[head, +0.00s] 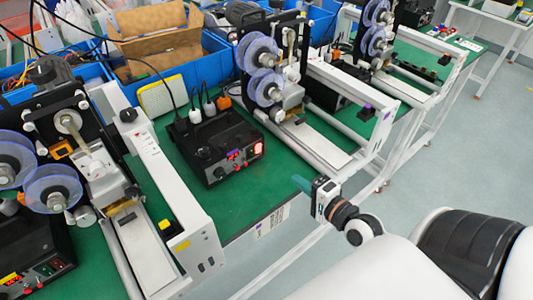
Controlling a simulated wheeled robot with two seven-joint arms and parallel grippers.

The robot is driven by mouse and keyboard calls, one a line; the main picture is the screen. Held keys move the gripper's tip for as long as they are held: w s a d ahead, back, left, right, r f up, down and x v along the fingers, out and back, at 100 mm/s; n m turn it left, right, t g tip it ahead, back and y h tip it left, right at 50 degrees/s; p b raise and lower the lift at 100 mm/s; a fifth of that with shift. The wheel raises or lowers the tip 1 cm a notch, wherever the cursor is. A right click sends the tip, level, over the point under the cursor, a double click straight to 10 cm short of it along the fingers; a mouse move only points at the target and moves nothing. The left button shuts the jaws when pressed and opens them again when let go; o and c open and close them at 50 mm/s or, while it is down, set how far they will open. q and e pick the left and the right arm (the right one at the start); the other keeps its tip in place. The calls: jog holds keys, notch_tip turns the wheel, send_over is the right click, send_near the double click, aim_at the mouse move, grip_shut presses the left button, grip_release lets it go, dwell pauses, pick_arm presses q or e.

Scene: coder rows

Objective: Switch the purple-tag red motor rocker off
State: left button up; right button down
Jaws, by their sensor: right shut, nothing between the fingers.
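A black control box (190,147) sits on the green table between two coder machines. Its front panel faces the near right. A purple tag (234,155) is on that panel, left of a red rocker (258,149) that looks brightly lit. A round knob (219,171) and small red parts are also on the panel. My right gripper (302,184) is shut and empty. It is to the right of and below the rocker in the picture, near the table's front edge, apart from the box. My left gripper is not in view.
A coder machine (150,170) with a white rail and yellow button stands left of the box; another (330,85) stands right. Another control box (40,255) is at lower left. Plugs stand on the middle box's top. Bare green table lies before its panel.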

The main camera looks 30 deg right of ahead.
aim_at(260, 148)
jog(key=w+p, duration=0.1)
jog(key=w, duration=0.8)
jog(key=w+a+f+p, duration=0.1)
jog(key=w, duration=0.3)
jog(key=shift+w+p, duration=0.3)
jog(key=shift+w, duration=0.1)
